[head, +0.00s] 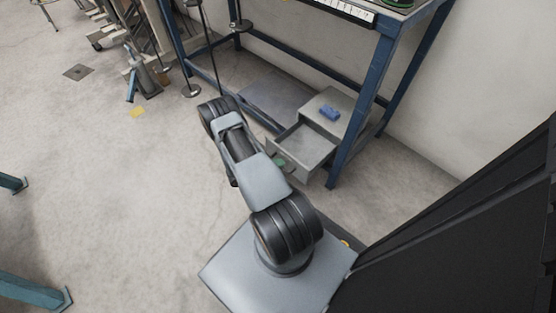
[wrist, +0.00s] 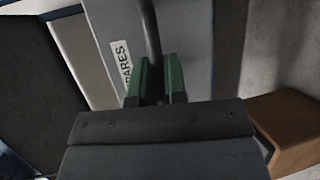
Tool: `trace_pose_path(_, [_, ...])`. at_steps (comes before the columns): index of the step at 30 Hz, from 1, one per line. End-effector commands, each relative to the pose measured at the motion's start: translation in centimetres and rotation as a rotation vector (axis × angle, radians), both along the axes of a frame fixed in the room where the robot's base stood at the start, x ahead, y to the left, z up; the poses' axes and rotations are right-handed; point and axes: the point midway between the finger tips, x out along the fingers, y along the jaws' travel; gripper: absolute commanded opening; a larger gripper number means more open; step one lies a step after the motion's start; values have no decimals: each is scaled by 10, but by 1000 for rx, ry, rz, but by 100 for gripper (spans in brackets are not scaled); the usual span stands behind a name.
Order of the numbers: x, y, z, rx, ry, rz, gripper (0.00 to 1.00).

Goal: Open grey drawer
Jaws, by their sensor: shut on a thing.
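The grey drawer (head: 305,146) stands pulled out of its grey cabinet (head: 338,105) under the blue-framed bench. Its inside shows and looks empty in the head view. In the wrist view its grey front (wrist: 188,45) carries a white label with dark letters, partly hidden, ending in "ARES". My gripper (wrist: 157,82) has two green fingers shut on the dark bar handle (wrist: 150,35) of the drawer front. In the head view my arm hides most of the gripper; a bit of green (head: 280,163) shows at the drawer front.
A blue object (head: 330,113) lies on top of the cabinet. A blue bench leg (head: 352,140) stands close to the right of the drawer. The concrete floor to the left (head: 110,200) is open. An orange-brown block (wrist: 290,130) shows at the right in the wrist view.

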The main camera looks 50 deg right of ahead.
Motion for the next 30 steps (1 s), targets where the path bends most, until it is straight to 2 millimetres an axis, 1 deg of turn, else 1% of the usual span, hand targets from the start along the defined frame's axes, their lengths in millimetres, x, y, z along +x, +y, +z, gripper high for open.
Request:
trace_pose_path(11, [-2,2,0,0,2,-9,0])
trace_pose_path(12, [-2,2,0,0,2,-8,15])
trace_pose_path(15, [-2,2,0,0,1,-7,22])
trace_pose_path(21, [-1,3,0,0,1,-4,22])
trace_pose_path(24, [2,6,2,0,0,-1,22])
trace_pose_path(26, [5,12,3,-1,0,0,22])
trace_pose_path(30, [16,33,9,-1,0,3,22])
